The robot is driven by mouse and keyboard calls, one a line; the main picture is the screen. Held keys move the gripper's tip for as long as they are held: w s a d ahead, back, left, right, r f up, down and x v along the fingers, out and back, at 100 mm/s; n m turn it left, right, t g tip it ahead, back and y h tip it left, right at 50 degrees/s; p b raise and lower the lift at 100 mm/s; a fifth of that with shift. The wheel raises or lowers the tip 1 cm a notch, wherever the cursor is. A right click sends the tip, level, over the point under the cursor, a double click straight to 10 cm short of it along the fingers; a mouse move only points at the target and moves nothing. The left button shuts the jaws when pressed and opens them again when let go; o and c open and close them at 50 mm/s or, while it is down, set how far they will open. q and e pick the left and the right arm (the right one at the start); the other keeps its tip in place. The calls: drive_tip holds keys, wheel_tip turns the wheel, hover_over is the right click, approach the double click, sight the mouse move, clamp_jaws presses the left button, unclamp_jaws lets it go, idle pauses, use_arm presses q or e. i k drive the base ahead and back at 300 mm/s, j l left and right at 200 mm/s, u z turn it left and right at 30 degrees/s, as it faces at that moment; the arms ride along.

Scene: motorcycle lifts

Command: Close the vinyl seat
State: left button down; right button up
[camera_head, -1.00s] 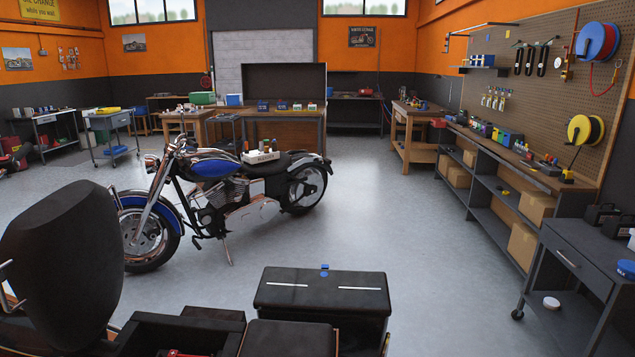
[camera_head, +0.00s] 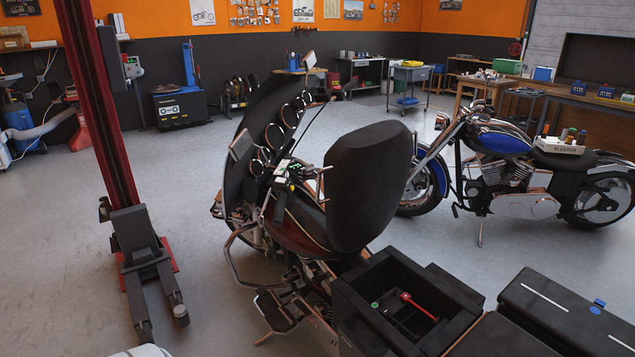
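The vinyl seat (camera_head: 368,185) is a black padded piece standing upright, raised, on the dark red motorcycle (camera_head: 300,215) in the middle of the camera_head view. Behind it, toward the bottom right, is an open black compartment (camera_head: 445,290). A red-handled item (camera_head: 418,306) and a small green spot show inside the compartment. The joint at the seat's base is not clear to see. Neither of my grippers is in view.
A black case lid (camera_head: 560,305) is at the bottom right. A blue motorcycle (camera_head: 505,170) stands behind, on the right. A red lift post (camera_head: 100,120) with dark feet stands at the left. Grey floor (camera_head: 60,240) is open at the far left.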

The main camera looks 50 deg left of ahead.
sight(365, 172)
drive_tip(key=u, duration=1.4)
drive_tip(key=i+j+z, duration=0.1)
drive_tip(key=i+j, duration=0.05)
drive_tip(key=j, duration=0.05)
